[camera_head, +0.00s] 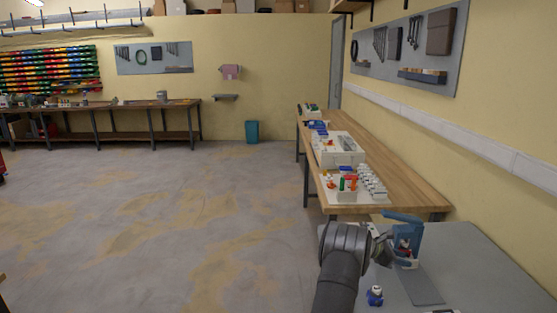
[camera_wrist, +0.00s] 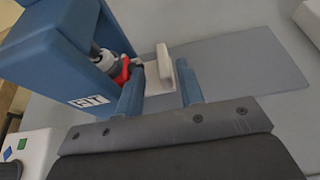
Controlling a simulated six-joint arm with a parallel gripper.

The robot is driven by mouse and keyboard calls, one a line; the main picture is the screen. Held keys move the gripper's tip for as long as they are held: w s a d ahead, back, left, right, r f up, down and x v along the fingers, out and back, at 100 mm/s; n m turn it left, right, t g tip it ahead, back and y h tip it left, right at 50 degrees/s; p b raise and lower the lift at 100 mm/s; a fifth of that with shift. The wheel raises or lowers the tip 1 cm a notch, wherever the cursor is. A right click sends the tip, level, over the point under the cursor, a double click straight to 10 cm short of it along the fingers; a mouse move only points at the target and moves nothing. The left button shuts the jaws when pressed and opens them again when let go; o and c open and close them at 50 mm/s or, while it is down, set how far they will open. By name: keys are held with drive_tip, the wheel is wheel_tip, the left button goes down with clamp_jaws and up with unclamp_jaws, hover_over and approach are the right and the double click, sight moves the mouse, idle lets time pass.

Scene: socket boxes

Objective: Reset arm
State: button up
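My gripper (camera_wrist: 161,68) shows in the wrist view with its two blue fingers apart. A small upright white piece (camera_wrist: 164,62) on a pale base shows between and just beyond the fingertips, and I see a gap on either side of it. A blue press-like frame (camera_wrist: 60,42) stands close to the left finger, with a red and grey part (camera_wrist: 120,68) inside it. In the head view the blue frame (camera_head: 411,224) stands on the grey table (camera_head: 470,262).
A blue and white part (camera_head: 375,296) sits on the grey table near my arm. A flat dark grey mat (camera_wrist: 245,60) lies beyond the fingers. A wooden bench (camera_head: 385,160) with several white boxes and parts runs along the right wall. The floor at left is clear.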

drive_tip(key=shift+x, duration=1.1)
drive_tip(key=shift+s+d, duration=0.2)
drive_tip(key=shift+s, duration=0.65)
